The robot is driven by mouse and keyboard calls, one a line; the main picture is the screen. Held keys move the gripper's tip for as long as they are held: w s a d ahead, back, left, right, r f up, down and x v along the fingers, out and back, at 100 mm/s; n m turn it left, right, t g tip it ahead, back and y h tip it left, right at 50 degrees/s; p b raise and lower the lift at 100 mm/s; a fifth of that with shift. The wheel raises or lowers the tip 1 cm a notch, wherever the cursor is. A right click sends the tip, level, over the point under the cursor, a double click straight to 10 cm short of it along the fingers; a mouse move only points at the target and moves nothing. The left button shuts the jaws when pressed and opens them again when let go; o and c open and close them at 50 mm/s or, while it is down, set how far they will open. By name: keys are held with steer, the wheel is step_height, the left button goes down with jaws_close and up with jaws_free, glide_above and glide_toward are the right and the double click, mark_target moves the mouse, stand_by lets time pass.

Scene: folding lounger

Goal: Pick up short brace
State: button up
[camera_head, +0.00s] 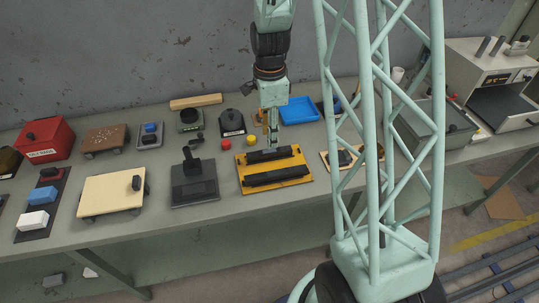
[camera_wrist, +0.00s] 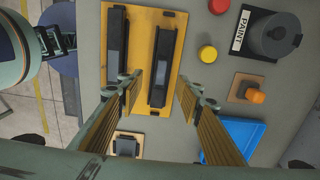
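The short brace (camera_head: 258,156) is a black bar on the far side of a yellow board (camera_head: 242,184). In the wrist view, the short brace (camera_wrist: 165,52) lies between the two fingers of my gripper (camera_wrist: 158,86), with a gap to each side. My gripper (camera_head: 272,141) points down over the brace in the head view and hides part of it. The fingers are open and hold nothing. A longer black bar (camera_head: 276,177) lies parallel on the near side of the board and shows left of the short brace (camera_wrist: 117,45) in the wrist view.
A small board with a dark block (camera_head: 344,157) lies to the right. A dark grey stand (camera_head: 194,190) is at left.

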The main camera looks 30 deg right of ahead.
mark_target(269, 151)
steer(key=shift+f, duration=1.4)
steer(key=shift+w+f+b, duration=0.1)
steer(key=shift+f+b, duration=0.35)
steer(key=shift+f, duration=2.15)
steer(key=c, duration=1)
